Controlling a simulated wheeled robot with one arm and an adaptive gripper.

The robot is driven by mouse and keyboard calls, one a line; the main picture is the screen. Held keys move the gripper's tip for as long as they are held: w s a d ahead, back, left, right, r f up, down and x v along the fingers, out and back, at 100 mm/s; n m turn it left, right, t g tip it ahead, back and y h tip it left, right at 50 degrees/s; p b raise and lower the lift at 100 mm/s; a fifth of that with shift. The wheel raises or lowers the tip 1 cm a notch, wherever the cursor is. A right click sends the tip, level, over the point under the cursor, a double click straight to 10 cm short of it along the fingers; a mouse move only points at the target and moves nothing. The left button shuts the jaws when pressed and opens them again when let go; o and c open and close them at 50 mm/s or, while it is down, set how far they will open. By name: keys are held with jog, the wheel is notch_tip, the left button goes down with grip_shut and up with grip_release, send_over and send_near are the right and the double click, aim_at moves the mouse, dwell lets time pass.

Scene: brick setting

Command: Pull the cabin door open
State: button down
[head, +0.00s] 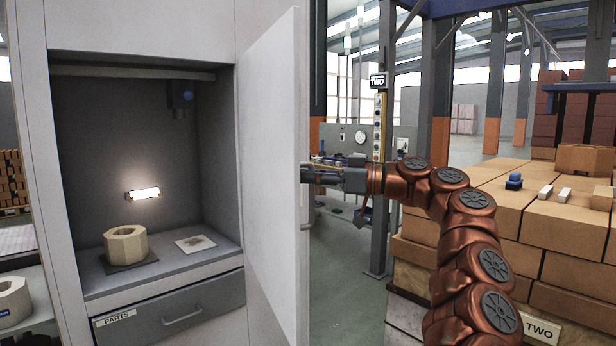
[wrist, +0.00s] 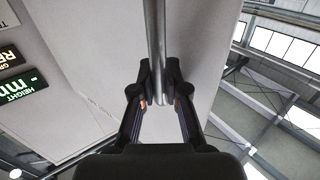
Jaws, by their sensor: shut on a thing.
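The cabin door (head: 274,170) is a pale grey panel that stands swung wide open on the right side of the cabin (head: 150,45). Its inside is bare. In the head view my gripper (head: 308,174) is at the door's outer side, and its fingertips are partly hidden by the door edge. In the wrist view the door (wrist: 90,60) fills much of the picture. A round metal bar handle (wrist: 156,50) runs along it, and my gripper (wrist: 158,80) is shut on this handle.
Inside the cabin are an octagonal block (head: 126,245) on a dark pad, a flat card (head: 195,244) and a lit lamp (head: 143,194). A drawer marked PARTS (head: 170,312) is shut below.

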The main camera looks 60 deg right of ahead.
jog(key=c, duration=1.2)
grip_release()
jog(key=shift+s, duration=0.1)
jog(key=shift+v, duration=3.7)
jog(key=shift+c, duration=0.2)
